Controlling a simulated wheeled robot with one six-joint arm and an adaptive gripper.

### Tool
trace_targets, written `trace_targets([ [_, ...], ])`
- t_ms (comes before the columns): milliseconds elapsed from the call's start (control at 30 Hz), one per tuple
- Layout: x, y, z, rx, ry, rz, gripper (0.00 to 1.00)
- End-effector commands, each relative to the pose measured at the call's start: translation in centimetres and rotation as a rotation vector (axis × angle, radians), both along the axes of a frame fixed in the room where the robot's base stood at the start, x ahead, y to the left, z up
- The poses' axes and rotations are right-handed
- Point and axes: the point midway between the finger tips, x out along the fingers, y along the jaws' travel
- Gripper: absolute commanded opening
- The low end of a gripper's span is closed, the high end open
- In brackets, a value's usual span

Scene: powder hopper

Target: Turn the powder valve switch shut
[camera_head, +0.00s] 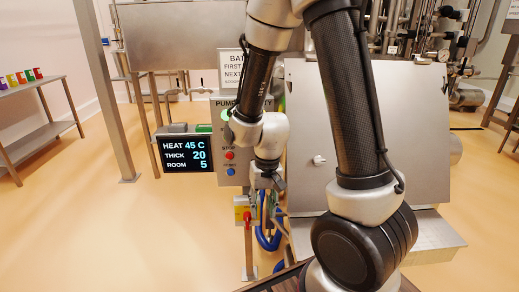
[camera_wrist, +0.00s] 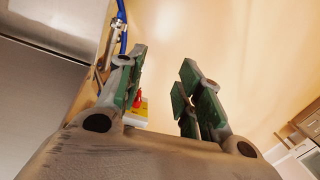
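My gripper (camera_head: 268,188) is just above and to the right of the box in the head view. In the wrist view my gripper (camera_wrist: 162,75) has its green-padded fingers apart with nothing between them. I cannot tell which way the knob is turned.
The control panel (camera_head: 231,176) with red and blue buttons stands behind my arm. A screen (camera_head: 185,153) reads HEAT 45 C, THICK 20, ROOM 5. A blue hose (camera_head: 265,238) hangs beside the switch. A large steel cabinet (camera_head: 305,110) is at right.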

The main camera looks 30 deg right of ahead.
Motion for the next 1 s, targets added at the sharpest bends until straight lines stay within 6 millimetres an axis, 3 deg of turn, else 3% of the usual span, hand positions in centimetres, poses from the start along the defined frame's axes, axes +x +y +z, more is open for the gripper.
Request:
trace_targets([
  [100, 2.0, 0.5, -4.8, -0.016, -0.06, -0.168, 0.36],
  [300, 6.2, -0.6, -11.2, -0.043, -0.281, -0.527, 0.36],
  [467, 9.7, -3.1, -13.0, -0.024, -0.543, -0.813, 0.36],
  [567, 12.0, -4.9, -12.0, 0.028, -0.741, -0.974, 0.36],
  [633, 13.6, -6.1, -10.2, 0.092, -0.894, -1.076, 0.36],
  [800, 16.8, -7.8, -2.5, 0.35, -1.264, -1.259, 0.36],
  [900, 17.4, -8.1, 1.3, 0.508, -1.412, -1.31, 0.36],
  [1000, 17.6, -8.0, 3.8, 0.645, -1.493, -1.337, 0.36],
])
